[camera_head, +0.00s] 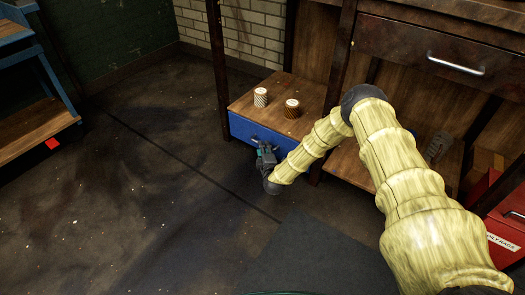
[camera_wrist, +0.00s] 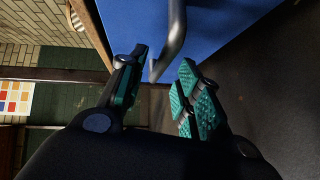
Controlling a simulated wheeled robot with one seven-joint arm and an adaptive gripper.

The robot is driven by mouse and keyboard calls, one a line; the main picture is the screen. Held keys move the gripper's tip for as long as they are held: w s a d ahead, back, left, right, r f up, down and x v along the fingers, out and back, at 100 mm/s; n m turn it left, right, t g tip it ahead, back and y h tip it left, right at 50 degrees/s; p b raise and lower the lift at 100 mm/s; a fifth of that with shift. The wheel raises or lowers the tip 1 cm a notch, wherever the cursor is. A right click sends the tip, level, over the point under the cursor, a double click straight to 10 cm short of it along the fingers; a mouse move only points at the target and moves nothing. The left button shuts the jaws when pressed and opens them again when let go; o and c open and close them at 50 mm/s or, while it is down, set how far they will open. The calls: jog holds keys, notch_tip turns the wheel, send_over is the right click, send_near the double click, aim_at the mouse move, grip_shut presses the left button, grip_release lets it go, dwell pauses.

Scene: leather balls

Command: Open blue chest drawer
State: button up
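The blue drawer (camera_head: 247,132) is the low front of a wooden chest, below a shelf top. In the wrist view its blue face (camera_wrist: 222,28) fills the top, with a grey metal bar handle (camera_wrist: 174,40) reaching down toward my gripper. My gripper (camera_head: 266,148) is at the drawer front in the head view. In the wrist view my gripper (camera_wrist: 160,88) is open, its teal-padded fingers apart. The handle's near end lies between or just beyond the fingertips, with no clear contact. The drawer looks shut. The handle is mostly hidden by my gripper in the head view.
A dark post stands just right of the drawer. A red bin (camera_head: 503,222) is at right, and a blue bench (camera_head: 45,75) at far left.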

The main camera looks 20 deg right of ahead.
jog(key=shift+w+d+f+b, duration=0.15)
jog(key=shift+w+b, duration=0.2)
jog(key=shift+w, duration=0.75)
jog(key=shift+c, duration=0.2)
grip_shut()
